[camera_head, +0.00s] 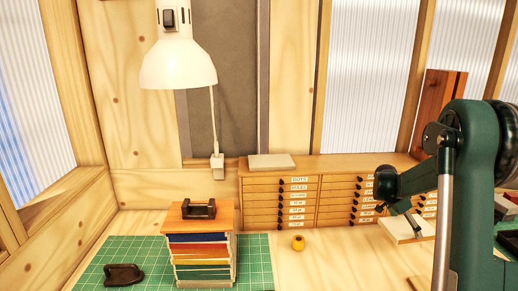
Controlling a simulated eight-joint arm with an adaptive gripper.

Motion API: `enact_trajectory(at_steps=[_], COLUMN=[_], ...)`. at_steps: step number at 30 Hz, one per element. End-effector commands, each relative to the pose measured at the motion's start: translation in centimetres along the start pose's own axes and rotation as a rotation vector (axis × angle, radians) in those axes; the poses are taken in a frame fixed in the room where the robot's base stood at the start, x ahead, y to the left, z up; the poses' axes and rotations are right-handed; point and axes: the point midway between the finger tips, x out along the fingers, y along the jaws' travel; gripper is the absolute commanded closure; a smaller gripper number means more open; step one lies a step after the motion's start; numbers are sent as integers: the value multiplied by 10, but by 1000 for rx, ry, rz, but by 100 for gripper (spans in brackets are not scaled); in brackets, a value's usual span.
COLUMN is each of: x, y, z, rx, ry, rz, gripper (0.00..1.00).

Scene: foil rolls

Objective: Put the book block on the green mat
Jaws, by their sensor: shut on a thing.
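The green mat (258,262) lies on the bench at the front left, marked with a pale grid. My gripper (412,222) is at the right, in front of the drawer cabinet, shut on a flat cream block (397,228) that looks like the book block. The block is tilted and well to the right of the mat. My arm partly hides the area around it, and I cannot tell whether the block touches the bench.
A yellow object (298,243) sits right of the mat. A small-drawer cabinet (283,202) stands behind.

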Motion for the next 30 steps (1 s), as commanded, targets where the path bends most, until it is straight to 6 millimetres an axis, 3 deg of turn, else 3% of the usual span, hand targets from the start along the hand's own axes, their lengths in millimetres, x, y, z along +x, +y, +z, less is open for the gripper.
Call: enact_trajectory(at_steps=[8, 30], x=[-30, -163], y=[-7, -15], z=[11, 67], rx=[-93, -477], ry=[0, 1], rz=[-61, -308], gripper=[32, 32])
